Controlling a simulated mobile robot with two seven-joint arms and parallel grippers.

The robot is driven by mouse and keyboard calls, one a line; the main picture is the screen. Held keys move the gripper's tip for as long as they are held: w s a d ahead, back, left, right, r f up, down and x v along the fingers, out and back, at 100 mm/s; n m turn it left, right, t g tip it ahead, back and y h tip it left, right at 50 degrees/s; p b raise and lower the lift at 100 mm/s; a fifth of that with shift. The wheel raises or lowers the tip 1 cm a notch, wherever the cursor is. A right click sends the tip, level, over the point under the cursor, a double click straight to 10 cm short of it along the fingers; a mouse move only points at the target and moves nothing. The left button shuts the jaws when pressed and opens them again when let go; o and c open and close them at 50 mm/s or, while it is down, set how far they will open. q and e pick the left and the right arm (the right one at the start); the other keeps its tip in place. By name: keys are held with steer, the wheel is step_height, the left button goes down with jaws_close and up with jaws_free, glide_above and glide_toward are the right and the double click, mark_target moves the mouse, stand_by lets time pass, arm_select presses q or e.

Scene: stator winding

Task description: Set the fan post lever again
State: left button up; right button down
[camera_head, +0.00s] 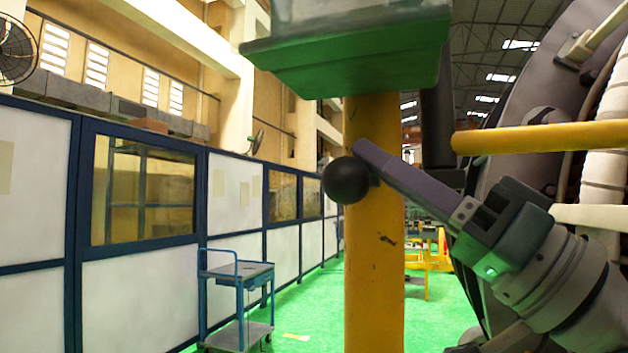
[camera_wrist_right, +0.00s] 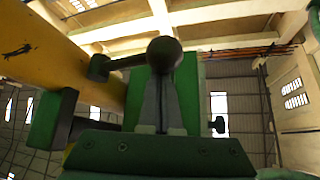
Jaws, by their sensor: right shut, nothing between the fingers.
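The fan post (camera_head: 375,260) is a yellow upright column with a green-bottomed box (camera_head: 350,62) at its top. Its lever ends in a black ball knob (camera_head: 348,181), in front of the post in the head view. In the wrist view the knob (camera_wrist_right: 164,54) sits at the end of a dark rod (camera_wrist_right: 128,61) that runs left to the yellow post (camera_wrist_right: 60,55). My right gripper (camera_head: 364,150) is shut and empty, its fingertips right beside the knob. In the wrist view the fingers (camera_wrist_right: 160,105) point at the knob; whether they touch it I cannot tell. My left gripper is out of view.
A yellow bar (camera_head: 540,137) and large round machinery (camera_head: 570,75) stand close on the right, above and behind my right arm. A blue cart (camera_head: 238,290) stands on the green floor at left, before the white panel wall (camera_head: 125,300).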

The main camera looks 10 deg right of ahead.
arm_select(q)
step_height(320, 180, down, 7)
steer(key=b, duration=0.5)
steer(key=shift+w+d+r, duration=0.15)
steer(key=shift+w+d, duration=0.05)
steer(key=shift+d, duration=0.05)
arm_select(e)
steer(key=shift+w+d+f+n+g+y, duration=0.1)
steer(key=shift+f+n+g+y, duration=0.7)
steer(key=shift+n, duration=0.5)
steer(key=shift+w+d+f+n+g+y, duration=0.1)
steer(key=shift+f+n+g+y, duration=0.7)
steer(key=shift+n, duration=0.5)
steer(key=shift+r, duration=0.1)
